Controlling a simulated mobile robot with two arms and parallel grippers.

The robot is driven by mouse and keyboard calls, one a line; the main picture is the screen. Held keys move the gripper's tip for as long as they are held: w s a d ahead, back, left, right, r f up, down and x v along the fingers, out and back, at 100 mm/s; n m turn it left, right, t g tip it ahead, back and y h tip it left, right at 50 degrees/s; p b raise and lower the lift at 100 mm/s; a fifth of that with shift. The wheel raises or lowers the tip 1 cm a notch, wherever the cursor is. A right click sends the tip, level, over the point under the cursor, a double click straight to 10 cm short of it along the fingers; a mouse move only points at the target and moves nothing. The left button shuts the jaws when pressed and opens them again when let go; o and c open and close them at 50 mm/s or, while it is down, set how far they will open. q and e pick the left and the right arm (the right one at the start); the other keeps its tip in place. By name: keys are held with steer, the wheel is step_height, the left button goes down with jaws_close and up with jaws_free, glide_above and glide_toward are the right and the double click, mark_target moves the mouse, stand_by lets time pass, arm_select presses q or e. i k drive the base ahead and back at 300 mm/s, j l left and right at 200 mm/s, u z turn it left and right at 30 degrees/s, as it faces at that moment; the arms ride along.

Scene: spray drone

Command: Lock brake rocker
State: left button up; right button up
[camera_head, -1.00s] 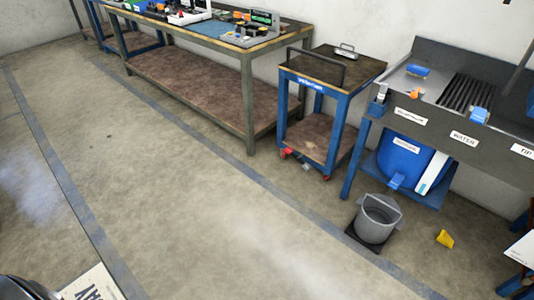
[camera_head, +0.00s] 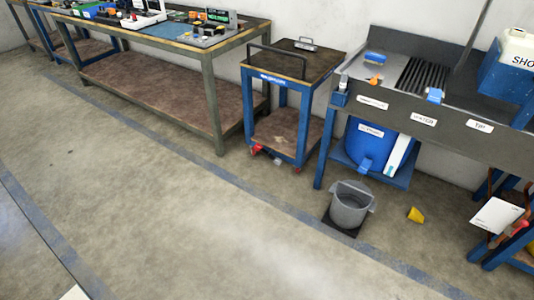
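A blue-framed trolley (camera_head: 285,78) with a dark top and a black push handle stands between the workbench and the sink unit. Small red parts show low on it: one at the front left wheel (camera_head: 256,149) and one at the front right wheel (camera_head: 297,170). They are too small to tell which is a brake rocker or how it is set. Neither of my grippers is in view.
A long workbench (camera_head: 149,45) holding equipment stands left of the trolley. A sink unit (camera_head: 400,105) stands to its right, with a blue drum (camera_head: 368,143) below. A grey bucket (camera_head: 349,206) and a yellow piece (camera_head: 415,214) are on the floor. The floor in front is clear.

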mark_target(276, 161)
steer(key=i+j+z, duration=0.1)
steer(key=i+j, duration=0.75)
steer(key=i+j+z, duration=0.15)
steer(key=i+j, duration=0.25)
steer(key=i+j+z, duration=0.1)
steer(key=i+j, duration=0.25)
steer(key=j, duration=0.2)
steer(key=i+j, duration=0.4)
steer(key=i+j+z, duration=0.15)
steer(key=i+j, duration=0.2)
steer(key=j, duration=0.3)
steer(key=i+j+z, duration=0.1)
steer(key=i+j, duration=0.25)
steer(key=j, duration=0.2)
steer(key=i+j, duration=0.3)
steer(key=j, duration=0.3)
steer(key=z, duration=0.05)
